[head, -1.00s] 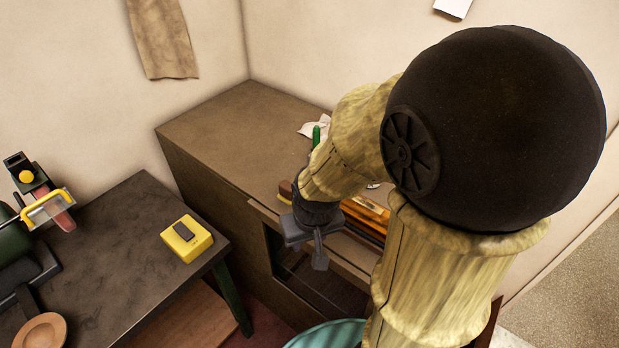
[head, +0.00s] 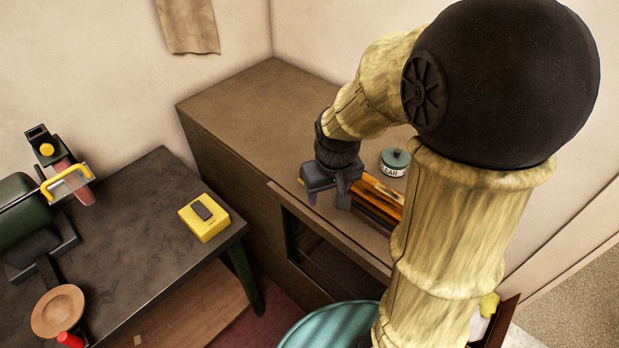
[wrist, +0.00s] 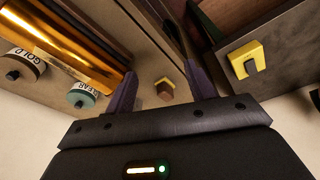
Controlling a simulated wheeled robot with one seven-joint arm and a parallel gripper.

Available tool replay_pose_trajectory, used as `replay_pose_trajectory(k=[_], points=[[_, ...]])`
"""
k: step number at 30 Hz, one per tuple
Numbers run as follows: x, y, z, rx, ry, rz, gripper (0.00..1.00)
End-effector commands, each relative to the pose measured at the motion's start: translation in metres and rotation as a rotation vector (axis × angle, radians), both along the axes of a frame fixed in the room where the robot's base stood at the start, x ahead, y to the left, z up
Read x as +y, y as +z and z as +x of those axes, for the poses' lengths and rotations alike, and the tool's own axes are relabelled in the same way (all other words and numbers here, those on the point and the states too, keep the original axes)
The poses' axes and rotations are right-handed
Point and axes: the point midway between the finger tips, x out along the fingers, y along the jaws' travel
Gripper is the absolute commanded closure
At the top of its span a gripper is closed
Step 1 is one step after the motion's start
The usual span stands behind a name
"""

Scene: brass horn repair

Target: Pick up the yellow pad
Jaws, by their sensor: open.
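A small block with a yellow top and brown side (wrist: 165,88) shows between my fingers in the wrist view. A squat yellow box with a dark grey piece on top (head: 203,218) sits on the dark table at left in the head view; it also shows at upper right in the wrist view (wrist: 245,60). I cannot tell for sure which of them is the yellow pad. My gripper (head: 328,198) is open and empty above the front of the brown cabinet, right of the yellow box and well apart from it. In the wrist view my gripper's fingers (wrist: 160,70) are spread.
The brown cabinet (head: 250,105) holds orange-gold bars (head: 378,198) and a teal-lidded jar (head: 394,161) near my gripper. A jar marked GOLD (wrist: 22,62) shows in the wrist view. The dark table (head: 130,215) carries a green machine (head: 25,208) and wooden dish (head: 58,311).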

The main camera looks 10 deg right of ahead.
Motion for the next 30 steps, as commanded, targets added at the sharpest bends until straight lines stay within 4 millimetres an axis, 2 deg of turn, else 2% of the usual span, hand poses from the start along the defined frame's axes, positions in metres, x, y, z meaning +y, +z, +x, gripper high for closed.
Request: replay_pose_trajectory(k=[1, 6, 15, 18, 21, 30], points=[[0.001, 0.001, 0.02, 0.011, 0.036, -0.007, 0.45], [0.004, 0.013, 0.075, 0.065, 0.174, -0.028, 0.45], [0.002, 0.034, 0.154, 0.151, 0.385, -0.042, 0.45], [0.0, 0.04, 0.169, 0.169, 0.431, -0.041, 0.45], [-0.001, 0.043, 0.175, 0.18, 0.456, -0.039, 0.45], [-0.001, 0.044, 0.176, 0.182, 0.462, -0.04, 0.45]])
